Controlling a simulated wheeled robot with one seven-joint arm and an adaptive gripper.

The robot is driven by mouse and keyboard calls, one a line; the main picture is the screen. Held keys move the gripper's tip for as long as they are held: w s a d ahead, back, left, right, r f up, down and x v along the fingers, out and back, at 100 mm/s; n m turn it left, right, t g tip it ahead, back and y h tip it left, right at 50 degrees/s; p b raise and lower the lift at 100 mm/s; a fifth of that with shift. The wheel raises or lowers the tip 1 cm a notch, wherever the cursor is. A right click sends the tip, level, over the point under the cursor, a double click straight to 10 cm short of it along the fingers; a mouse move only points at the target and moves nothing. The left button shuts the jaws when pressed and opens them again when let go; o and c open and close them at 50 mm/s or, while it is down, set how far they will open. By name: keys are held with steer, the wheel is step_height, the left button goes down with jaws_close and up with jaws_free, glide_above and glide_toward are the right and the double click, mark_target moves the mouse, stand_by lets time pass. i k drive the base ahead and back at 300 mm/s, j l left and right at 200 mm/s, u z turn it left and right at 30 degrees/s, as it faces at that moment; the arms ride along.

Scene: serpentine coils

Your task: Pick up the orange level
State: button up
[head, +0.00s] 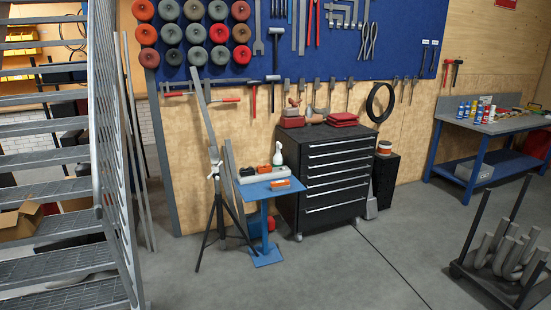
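A small blue stand (258,190) is left of the middle, in front of the black tool cabinet. On its top lies a short orange block-like thing (281,184) near the right front edge, which may be the orange level. Behind it are a grey elongated thing (250,177), a small orange and black thing (264,169) and a white-green spray bottle (278,154). They are too small for me to tell for certain which one is the level. My gripper is not in view.
A black tripod (221,215) stands close to the stand's left side. The black drawer cabinet (335,180) is behind right. Metal stairs (60,190) fill the left. A cart of grey coils (505,255) is at the lower right. The floor (330,270) in front is clear.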

mark_target(277, 185)
steer(key=i+l+z, duration=0.3)
steer(key=i, duration=0.9)
steer(key=i+z, duration=0.35)
steer(key=i, duration=0.8)
steer(key=i+u, duration=0.45)
steer(key=i+l+u, duration=0.15)
steer(key=i+u, duration=0.3)
steer(key=i+l+u, duration=0.25)
steer(key=u, duration=0.2)
steer(key=i+l+u, duration=0.75)
steer(key=l+u, duration=0.3)
steer(key=i+l+u, duration=0.15)
steer(key=u, duration=0.2)
steer(key=i+l+u, duration=0.1)
steer(key=l+u, duration=0.2)
steer(key=l, duration=0.2)
